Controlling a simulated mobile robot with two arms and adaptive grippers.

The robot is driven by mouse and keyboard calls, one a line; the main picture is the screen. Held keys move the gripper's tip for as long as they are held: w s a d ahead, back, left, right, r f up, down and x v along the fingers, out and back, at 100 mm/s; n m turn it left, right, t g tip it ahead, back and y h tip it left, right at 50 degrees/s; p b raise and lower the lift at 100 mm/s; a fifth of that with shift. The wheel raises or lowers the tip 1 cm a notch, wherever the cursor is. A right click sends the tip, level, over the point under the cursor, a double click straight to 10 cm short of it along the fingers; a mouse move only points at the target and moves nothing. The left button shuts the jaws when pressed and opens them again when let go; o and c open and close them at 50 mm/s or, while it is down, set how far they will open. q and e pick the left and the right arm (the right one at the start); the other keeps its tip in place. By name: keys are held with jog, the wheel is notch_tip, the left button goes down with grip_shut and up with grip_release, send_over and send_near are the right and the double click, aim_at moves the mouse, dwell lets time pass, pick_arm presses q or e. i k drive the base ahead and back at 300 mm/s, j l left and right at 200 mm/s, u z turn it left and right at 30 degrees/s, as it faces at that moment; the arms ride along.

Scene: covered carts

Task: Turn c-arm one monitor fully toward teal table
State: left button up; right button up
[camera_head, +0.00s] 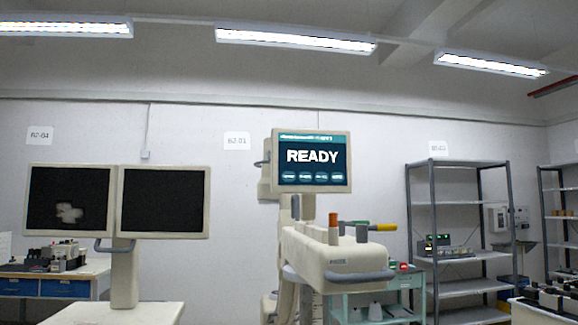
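A beige C-arm unit (340,258) stands right of centre with a monitor (312,178) on top. Its lit teal screen reads READY and faces me, slightly angled. A grey handle shows at this monitor's left edge. To the left, a cart (125,280) carries two dark screens, a left one (68,195) and a right one (163,200), with a grey handle (116,245) below them. I cannot tell which unit is C-arm one. A table with a teal frame (408,281) stands behind the C-arm unit, partly hidden by it. Neither of my grippers is in view.
A workbench with blue drawers (50,287) stands at the left. Metal shelving (450,203) stands behind at the right, with more shelves at the far right edge. A white surface with dark items (548,303) is at the lower right. The floor is out of view.

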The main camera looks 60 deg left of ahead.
aim_at(306, 163)
jog(key=i+l+u, duration=0.1)
jog(key=u, duration=0.35)
jog(key=i+l+u, duration=0.15)
jog(key=u, duration=0.35)
jog(key=i+l+u, duration=0.15)
jog(key=u, duration=0.3)
jog(key=i+l+u, duration=0.1)
jog(key=l+u, duration=0.5)
jog(key=u, duration=0.35)
jog(key=l+u, duration=0.1)
jog(key=l, duration=0.5)
jog(key=l+u, duration=0.15)
jog(key=l, duration=0.45)
jog(key=k+l+u, duration=0.1)
jog(key=l, duration=0.45)
jog(key=l+u, duration=0.1)
jog(key=l, duration=0.5)
jog(key=k+l+u, duration=0.1)
jog(key=l, duration=0.5)
jog(key=k, duration=0.05)
